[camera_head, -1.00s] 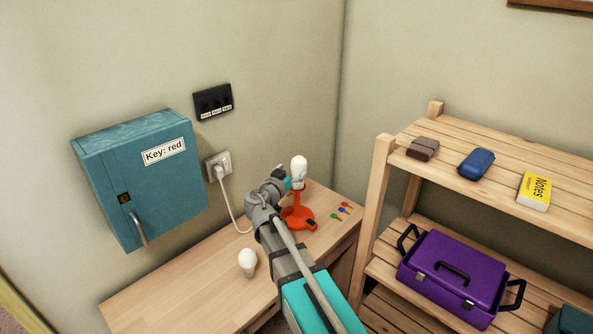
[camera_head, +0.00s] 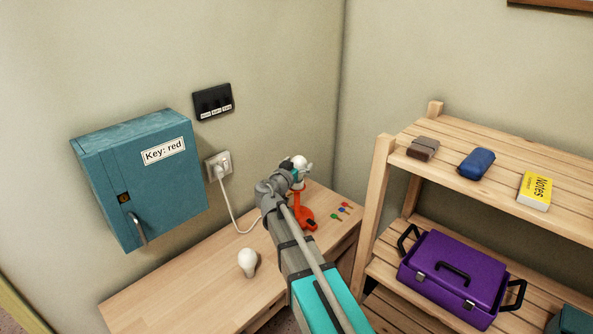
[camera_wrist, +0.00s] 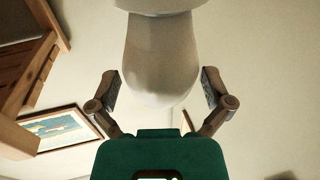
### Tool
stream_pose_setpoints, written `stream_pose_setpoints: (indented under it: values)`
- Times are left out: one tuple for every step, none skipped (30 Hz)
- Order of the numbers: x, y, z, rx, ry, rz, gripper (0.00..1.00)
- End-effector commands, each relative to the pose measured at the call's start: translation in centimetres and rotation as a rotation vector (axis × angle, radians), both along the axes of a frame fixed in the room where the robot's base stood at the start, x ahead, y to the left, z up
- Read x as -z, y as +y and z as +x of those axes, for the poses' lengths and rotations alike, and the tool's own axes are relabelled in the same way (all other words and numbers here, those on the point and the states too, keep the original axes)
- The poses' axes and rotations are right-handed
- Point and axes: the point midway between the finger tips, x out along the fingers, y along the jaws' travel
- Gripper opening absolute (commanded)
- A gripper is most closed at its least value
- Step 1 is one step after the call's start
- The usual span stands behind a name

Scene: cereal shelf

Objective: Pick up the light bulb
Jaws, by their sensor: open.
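A white light bulb (camera_head: 299,161) sits upright on an orange lamp base (camera_head: 304,218) on the wooden desk. In the wrist view a large white rounded bulb (camera_wrist: 162,60) lies between my fingers, with a gap on each side. My gripper (camera_wrist: 162,88) is open around it; in the head view my gripper (camera_head: 299,170) is at the lamp's top and partly covers it.
A teal cabinet (camera_head: 145,182) labelled "Key: red" hangs on the wall, left of a plugged socket (camera_head: 219,164) and a black switch panel (camera_head: 212,101). Small coloured keys (camera_head: 340,210) lie right of the lamp. A wooden shelf (camera_head: 385,150) with a purple toolbox (camera_head: 460,275) stands at right.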

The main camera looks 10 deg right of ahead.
Motion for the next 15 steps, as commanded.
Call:
stream_pose_setpoints:
  values:
    - [0.0,0.01,-0.01,0.0,0.0,0.0,1.0]
    - [0.0,0.01,-0.01,0.0,0.0,0.0,1.0]
    - [0.0,0.01,-0.02,0.0,0.0,0.0,1.0]
    - [0.0,0.01,-0.02,0.0,0.0,0.0,1.0]
    - [0.0,0.01,-0.02,0.0,0.0,0.0,1.0]
    - [0.0,0.01,-0.02,0.0,0.0,0.0,1.0]
    - [0.0,0.02,-0.01,0.0,0.0,0.0,1.0]
    - [0.0,0.02,-0.01,0.0,0.0,0.0,1.0]
    - [0.0,0.02,-0.01,0.0,0.0,0.0,0.93]
    - [0.0,0.03,-0.02,0.0,0.0,0.0,0.87]
    - [0.0,0.03,-0.02,0.0,0.0,0.0,0.81]
    - [0.0,0.03,-0.02,0.0,0.0,0.0,0.74]
    - [0.0,0.03,-0.02,0.0,0.0,0.0,0.68]
    - [0.0,0.03,-0.02,0.0,0.0,0.0,0.63]
    - [0.0,0.02,-0.01,0.0,0.0,0.0,0.55]
